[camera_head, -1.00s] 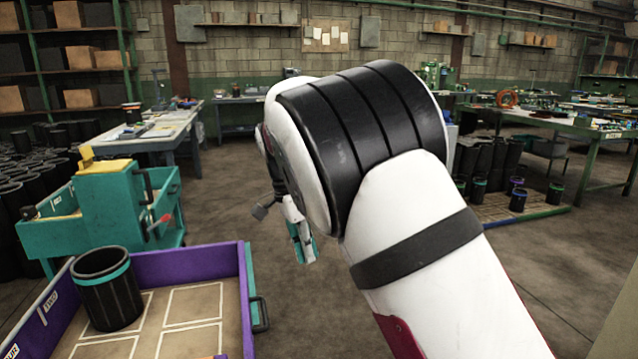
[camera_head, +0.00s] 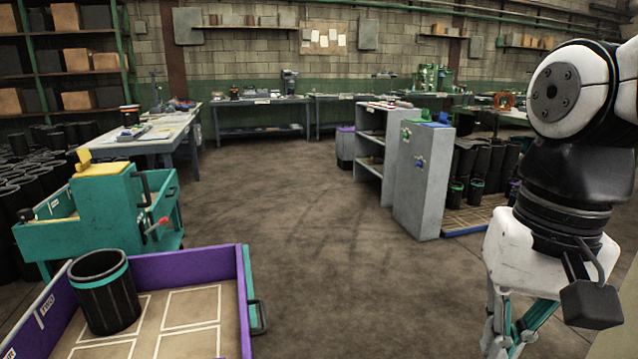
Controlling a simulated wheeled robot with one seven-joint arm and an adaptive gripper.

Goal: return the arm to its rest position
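My arm is at the right edge, with its white and black wrist hanging down. My gripper (camera_head: 512,335) points downward at the bottom right, with white and teal finger parts showing. Its tips run to the lower edge of the picture, so I cannot tell whether it is open or shut. I see nothing held in the part that shows. A black sleeve with a teal band (camera_head: 108,300) stands upright in the purple-walled tray (camera_head: 190,268) at the lower left, well apart from my gripper.
White outlines mark the tray's floor. A teal cart (camera_head: 112,205) stands behind it. A grey cabinet (camera_head: 421,185) stands left of my arm, with several black sleeves (camera_head: 485,165) behind it. Workbenches (camera_head: 262,115) line the back. The floor (camera_head: 325,250) between tray and cabinet is clear.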

